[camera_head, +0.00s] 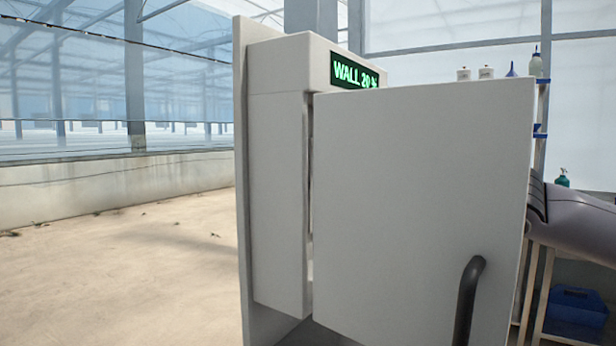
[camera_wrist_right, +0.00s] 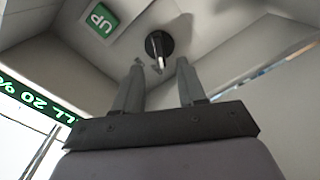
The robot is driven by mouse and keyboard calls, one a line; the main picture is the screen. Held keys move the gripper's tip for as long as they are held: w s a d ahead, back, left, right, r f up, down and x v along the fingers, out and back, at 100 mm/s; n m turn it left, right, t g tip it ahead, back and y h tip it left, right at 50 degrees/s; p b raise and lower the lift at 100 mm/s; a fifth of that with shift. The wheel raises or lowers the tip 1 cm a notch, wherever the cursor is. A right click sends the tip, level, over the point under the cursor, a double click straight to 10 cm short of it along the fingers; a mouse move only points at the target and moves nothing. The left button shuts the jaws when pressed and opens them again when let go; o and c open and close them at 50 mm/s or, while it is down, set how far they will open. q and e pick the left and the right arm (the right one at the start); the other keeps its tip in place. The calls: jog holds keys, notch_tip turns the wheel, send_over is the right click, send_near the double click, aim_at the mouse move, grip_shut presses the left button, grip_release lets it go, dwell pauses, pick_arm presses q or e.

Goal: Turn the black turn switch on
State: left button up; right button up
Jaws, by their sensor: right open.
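The black turn switch (camera_wrist_right: 158,44) shows in the right wrist view as a round black knob with a light pointer, on a pale panel inside the cabinet. My right gripper (camera_wrist_right: 160,64) is open and empty. Its two fingers point towards the switch, one on each side of it in the picture; I cannot tell whether they touch it. In the head view the switch and my right gripper are hidden behind the cabinet's pale door (camera_head: 420,190). My left gripper is in neither view.
The door stands open with a dark handle (camera_head: 468,300). A green display (camera_head: 354,71) reading "WALL 20 %" sits on top of the cabinet (camera_head: 277,190). A shelf with bottles (camera_head: 536,64) stands at right. The floor at left is clear.

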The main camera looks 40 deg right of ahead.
jog(key=shift+p+x, duration=1.45)
jog(key=shift+x, duration=1.4)
grip_shut()
